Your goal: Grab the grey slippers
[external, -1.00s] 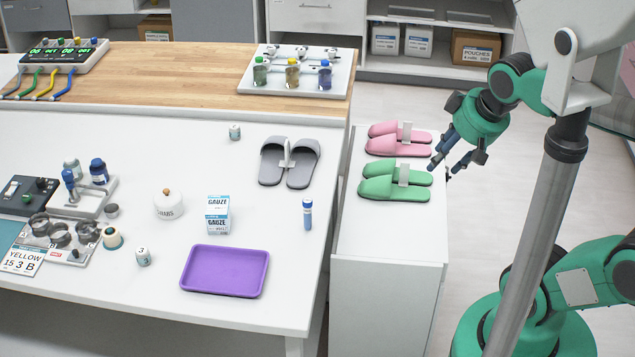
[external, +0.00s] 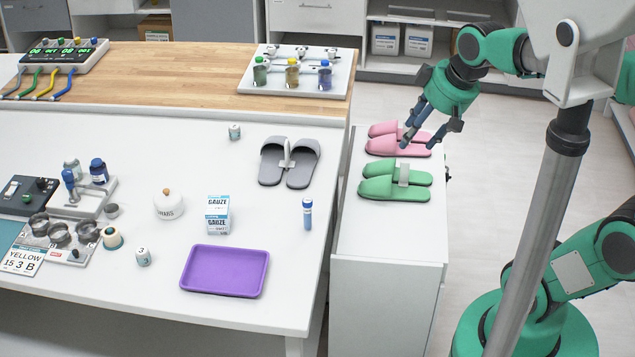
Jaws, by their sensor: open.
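The grey slippers (external: 271,168) lie side by side on the white table near its right edge, with a light band joining them at the middle. My gripper (external: 428,141) is open and empty. It hangs over the side cabinet to the right of the table, above the pink and green slippers, and partly covers the pink pair. It is well to the right of the grey slippers and apart from them.
Pink slippers (external: 384,144) and green slippers (external: 380,187) lie on the white side cabinet (external: 385,235). Near the grey pair are a blue-capped tube (external: 307,215), a gauze box (external: 217,214) and a small jar (external: 234,132). A purple tray (external: 225,271) sits at the front. A bottle rack (external: 297,75) stands behind.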

